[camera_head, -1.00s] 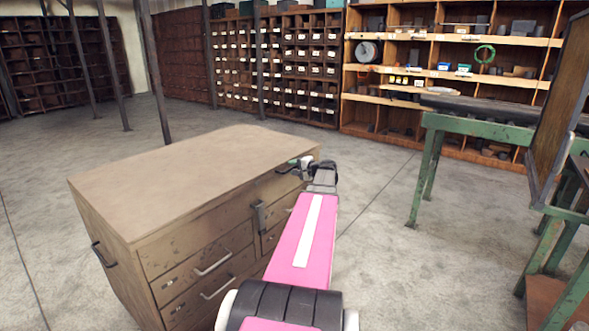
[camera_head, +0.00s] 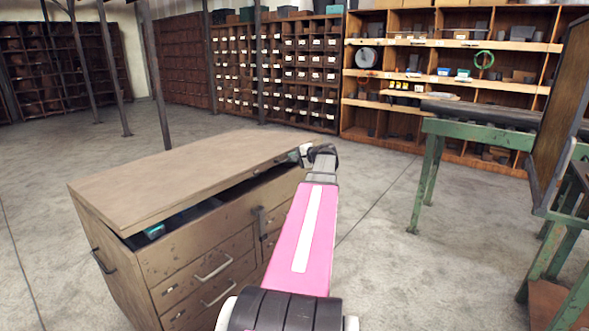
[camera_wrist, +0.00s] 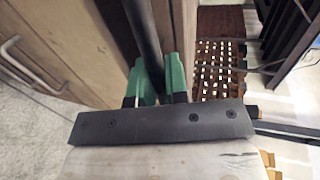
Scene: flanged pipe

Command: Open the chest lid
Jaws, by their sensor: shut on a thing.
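The wooden chest (camera_head: 195,249) stands on the floor at the left of the head view, with drawers and handles on its front. Its lid (camera_head: 190,170) is raised a little at the front, and a dark gap shows under it, with a small teal thing (camera_head: 155,231) inside. My gripper (camera_head: 305,153) is at the lid's front edge near the right end. In the wrist view, the green fingers of my gripper (camera_wrist: 161,80) are closed around a dark bar (camera_wrist: 142,32), which looks like the lid's handle. The fingertips' exact contact is partly hidden.
A dark latch (camera_head: 259,219) is on the chest front. A green-legged bench (camera_head: 433,165) and an upright board (camera_head: 556,120) stand at the right. Shelves (camera_head: 440,72) line the back wall. Open floor lies between the chest and the bench.

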